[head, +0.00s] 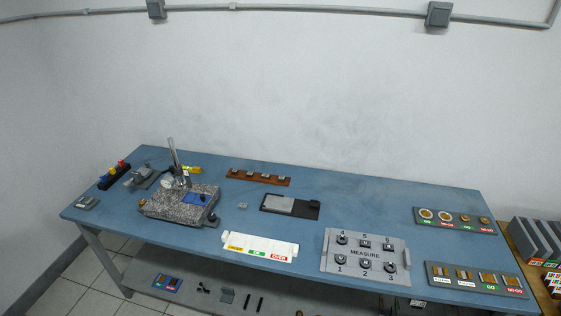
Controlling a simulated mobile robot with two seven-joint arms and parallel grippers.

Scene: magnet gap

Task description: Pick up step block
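I cannot tell for sure which thing is the step block. A small grey block (243,206) lies alone on the blue table, between the granite stand and the black tray. A brown wooden rack (236,175) behind it holds several small metal pieces. The black tray (312,210) has a flat grey plate (279,203) on its left part. Neither of my grippers is in view.
The granite stand (178,204) with its upright post is at the left. A white labelled tray (260,248) and a grey MEASURE board (364,257) sit along the front edge. Gauge boards (455,221) are at the right. The back middle-right of the table is clear.

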